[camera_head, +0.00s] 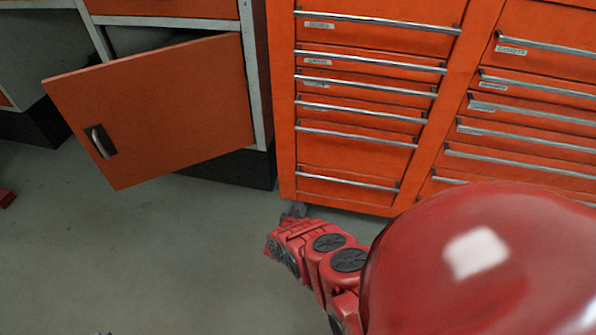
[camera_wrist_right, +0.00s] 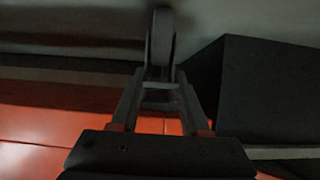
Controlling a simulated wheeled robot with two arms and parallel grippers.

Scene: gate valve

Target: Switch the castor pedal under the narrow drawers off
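The orange cabinet with the narrow drawers (camera_head: 365,118) stands in the middle of the head view. My right arm reaches in from the lower right, and my right gripper (camera_head: 293,212) is low at the cabinet's front left bottom corner. In the right wrist view, a dark grey castor wheel (camera_wrist_right: 161,38) shows at the top centre. The two fingers of my right gripper (camera_wrist_right: 160,75) are apart, with the castor between or just beyond their tips. Contact cannot be made out. The pedal is not clearly distinguishable in the dark. My left gripper is out of view.
An orange cabinet door (camera_head: 155,110) hangs open left of the drawers, above a black plinth (camera_head: 240,168), which appears close beside the fingers in the wrist view (camera_wrist_right: 265,90). More drawers (camera_head: 530,90) stand to the right. The grey floor (camera_head: 150,250) in front is mostly clear.

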